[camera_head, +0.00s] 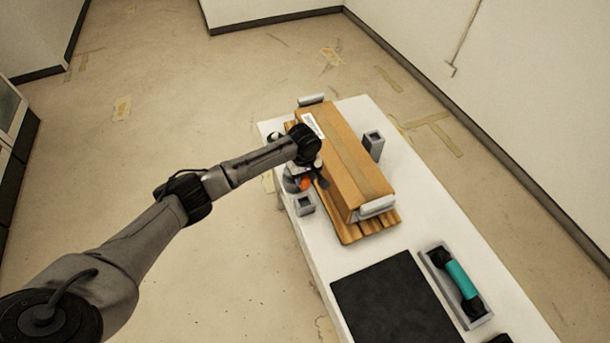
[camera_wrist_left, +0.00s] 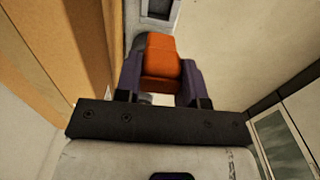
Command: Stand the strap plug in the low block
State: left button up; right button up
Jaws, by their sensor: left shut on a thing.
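The orange strap plug (camera_wrist_left: 162,62) is held between the two dark fingers of my left gripper (camera_wrist_left: 160,75) in the wrist view. In the head view my left gripper (camera_head: 303,181) is over the table's left edge beside the wooden box, with a bit of orange showing. The low block (camera_head: 304,205), small and grey with a square opening on top, stands at the left table edge just in front of the gripper. A grey block with a dark opening (camera_wrist_left: 158,9) shows beyond the plug at the top of the wrist view. The plug's lower end is hidden.
A long wooden box (camera_head: 350,165) lies on a slatted wooden base (camera_head: 352,232) right of the gripper. A taller grey block (camera_head: 373,144) stands behind it. A black mat (camera_head: 395,305) and a teal handset (camera_head: 462,280) in a grey tray lie nearer on the white table (camera_head: 440,215).

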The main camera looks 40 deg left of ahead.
aim_at(304, 186)
pick_arm(q)
jog(key=shift+f+b, duration=2.65)
jog(key=shift+b, duration=0.3)
jog(key=shift+d+f, duration=0.1)
jog(key=shift+f, duration=1.65)
jog(key=shift+f+b, duration=0.35)
jog(key=shift+f, duration=0.85)
jog(key=shift+p, duration=0.5)
